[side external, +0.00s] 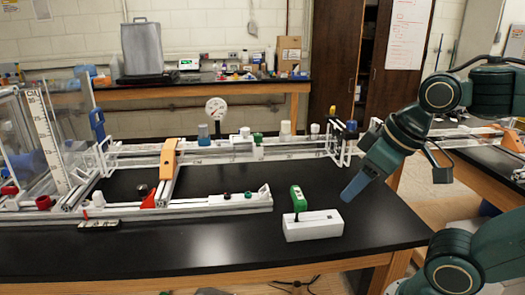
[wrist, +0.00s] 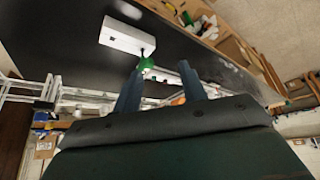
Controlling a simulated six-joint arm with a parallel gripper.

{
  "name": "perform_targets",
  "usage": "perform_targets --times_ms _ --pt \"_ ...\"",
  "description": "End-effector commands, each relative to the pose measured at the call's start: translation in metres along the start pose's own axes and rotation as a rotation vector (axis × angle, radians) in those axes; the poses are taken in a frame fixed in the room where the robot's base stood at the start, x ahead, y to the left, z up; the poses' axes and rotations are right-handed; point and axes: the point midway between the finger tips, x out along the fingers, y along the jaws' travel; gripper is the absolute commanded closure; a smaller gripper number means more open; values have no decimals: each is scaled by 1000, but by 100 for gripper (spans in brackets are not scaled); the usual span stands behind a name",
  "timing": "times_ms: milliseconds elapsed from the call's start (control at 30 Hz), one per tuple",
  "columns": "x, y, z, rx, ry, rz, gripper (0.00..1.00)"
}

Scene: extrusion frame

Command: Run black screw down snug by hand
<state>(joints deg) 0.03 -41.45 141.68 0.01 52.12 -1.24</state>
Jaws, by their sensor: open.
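A white extrusion rail (side external: 200,207) lies along the front left of the black table. Small dark knobs or screw heads stand on or near it: one (side external: 227,196) and another (side external: 248,195) near its right end, and a black one (side external: 142,189) further left. They are too small to tell which is the black screw. My gripper (side external: 353,189) is open and empty, with blue fingers, above the table to the right of the rail. Its two fingers also show in the wrist view (wrist: 161,68), apart, with nothing between them.
A green-handled tool (side external: 298,198) stands in a white block (side external: 313,226) between my gripper and the rail; the handle shows beyond the fingers in the wrist view (wrist: 146,63). An orange bracket (side external: 168,160) crosses the frame.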

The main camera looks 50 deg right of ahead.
Motion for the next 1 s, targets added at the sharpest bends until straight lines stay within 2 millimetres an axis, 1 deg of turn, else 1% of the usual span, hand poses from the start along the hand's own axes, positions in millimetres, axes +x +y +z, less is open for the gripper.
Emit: perform_targets --times_ms 167,367,567,767,1000 --pt "-3 1 -24 -60 -31 0 58" --pt "-4 3 -67 -169 -83 -6 58" --pt "2 6 -113 -289 -139 -19 58" --pt "17 9 -156 -407 -192 -39 58" --pt "44 14 -204 -548 -255 -73 58"
